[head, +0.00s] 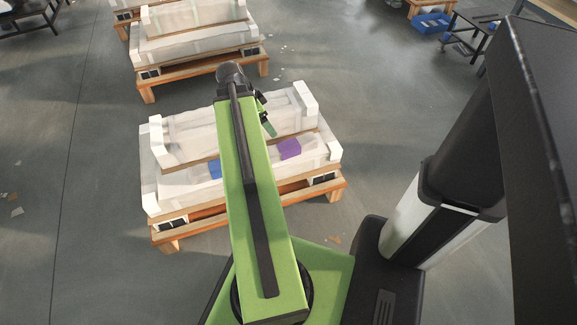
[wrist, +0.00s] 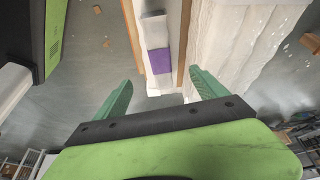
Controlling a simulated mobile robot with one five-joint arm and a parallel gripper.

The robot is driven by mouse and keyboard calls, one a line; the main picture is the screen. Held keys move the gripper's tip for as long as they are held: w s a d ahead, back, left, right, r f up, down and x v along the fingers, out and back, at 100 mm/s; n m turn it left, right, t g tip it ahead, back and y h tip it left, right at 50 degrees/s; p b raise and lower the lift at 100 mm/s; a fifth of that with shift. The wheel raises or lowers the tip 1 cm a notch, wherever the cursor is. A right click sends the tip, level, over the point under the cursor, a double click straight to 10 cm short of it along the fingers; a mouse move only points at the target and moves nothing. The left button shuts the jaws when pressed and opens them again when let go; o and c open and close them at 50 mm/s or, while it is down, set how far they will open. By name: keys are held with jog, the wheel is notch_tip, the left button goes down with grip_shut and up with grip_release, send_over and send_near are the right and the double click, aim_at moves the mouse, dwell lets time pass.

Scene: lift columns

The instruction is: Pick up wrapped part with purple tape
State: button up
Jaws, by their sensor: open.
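The wrapped part with purple tape (head: 289,149) lies in the front trough of the nearest white-packed pallet, to the right of my arm in the head view. In the wrist view, the white wrapped part with its purple band (wrist: 158,62) lies lengthwise in a narrow channel, ahead of my gripper (wrist: 160,77). The two green fingers are spread wide apart, with nothing between them. In the head view one green fingertip (head: 269,129) shows above the pallet, behind the purple band. My arm hides the middle of the trough.
White foam walls and wooden strips bound the channel. Similar pallets (head: 195,50) stand behind. A blue bin (head: 431,23) and a dark stand are at the upper right. Floor is free on both sides.

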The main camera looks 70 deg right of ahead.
jog(key=s+d+m, duration=0.1)
jog(key=s, duration=0.1)
jog(key=b, duration=1.1)
send_near(288, 144)
jog(key=x, duration=0.3)
jog(key=a+x, duration=0.1)
jog(key=x, duration=0.1)
jog(key=shift+s+d+f, duration=0.1)
jog(key=shift+d+f, duration=0.05)
jog(key=shift+f, duration=0.1)
jog(key=shift+r, duration=0.15)
jog(key=b+x, duration=0.5)
jog(key=shift+d, duration=0.3)
jog(key=shift+c, duration=0.3)
grip_shut()
